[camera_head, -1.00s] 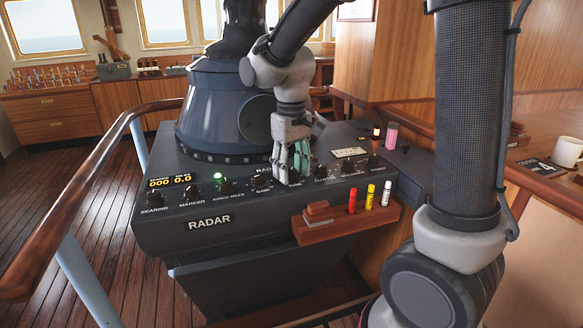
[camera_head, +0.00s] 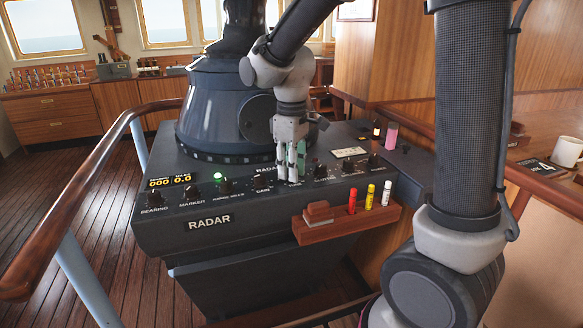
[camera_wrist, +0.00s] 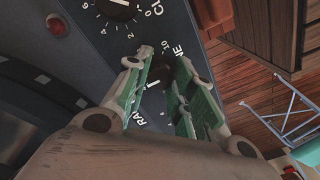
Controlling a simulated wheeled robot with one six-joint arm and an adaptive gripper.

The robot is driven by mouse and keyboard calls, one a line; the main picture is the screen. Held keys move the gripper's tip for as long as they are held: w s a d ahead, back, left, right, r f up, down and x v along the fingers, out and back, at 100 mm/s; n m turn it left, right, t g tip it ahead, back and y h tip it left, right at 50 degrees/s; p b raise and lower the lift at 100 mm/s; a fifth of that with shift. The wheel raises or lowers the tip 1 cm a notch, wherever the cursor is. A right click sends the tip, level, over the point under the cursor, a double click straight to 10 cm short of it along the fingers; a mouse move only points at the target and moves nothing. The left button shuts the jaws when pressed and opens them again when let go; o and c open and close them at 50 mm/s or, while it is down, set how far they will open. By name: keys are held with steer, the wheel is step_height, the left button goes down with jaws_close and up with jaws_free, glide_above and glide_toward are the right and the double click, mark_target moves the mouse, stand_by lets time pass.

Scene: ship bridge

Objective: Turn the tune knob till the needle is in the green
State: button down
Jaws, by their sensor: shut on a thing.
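My gripper (camera_head: 291,178) points down onto the sloping front of the dark radar console (camera_head: 160,222), right of the gain knob (camera_head: 262,181). In the wrist view, the green-padded fingers of my gripper (camera_wrist: 163,62) lie on either side of a dark knob (camera_wrist: 159,77), shut on it. The partly covered lettering beside it ends in "NE", which fits the tune knob. In the head view my fingers hide this knob. A small white panel (camera_head: 349,152) lies right of my gripper; no needle or green band can be made out on it.
Other knobs, such as bearing (camera_head: 154,198) and marker (camera_head: 193,192), line the console front. A wooden rack (camera_head: 340,227) with coloured markers juts out at the front. A wooden handrail (camera_head: 75,190) runs at left.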

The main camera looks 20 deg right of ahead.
steer(key=c, duration=1.2)
jaws_free()
steer(key=shift+o, duration=0.2)
steer(key=shift+r, duration=0.1)
step_height(320, 180, up, 12)
steer(key=s+d+f+m+t, duration=0.1)
steer(key=s+d+m+t, duration=0.1)
steer(key=s+d+m, duration=0.2)
steer(key=s+d+f+m+t, duration=0.1)
steer(key=s+d+m, duration=0.4)
steer(key=s+d, duration=0.6)
steer(key=s+t, duration=0.1)
steer(key=s, duration=0.3)
steer(key=shift+f, duration=0.35)
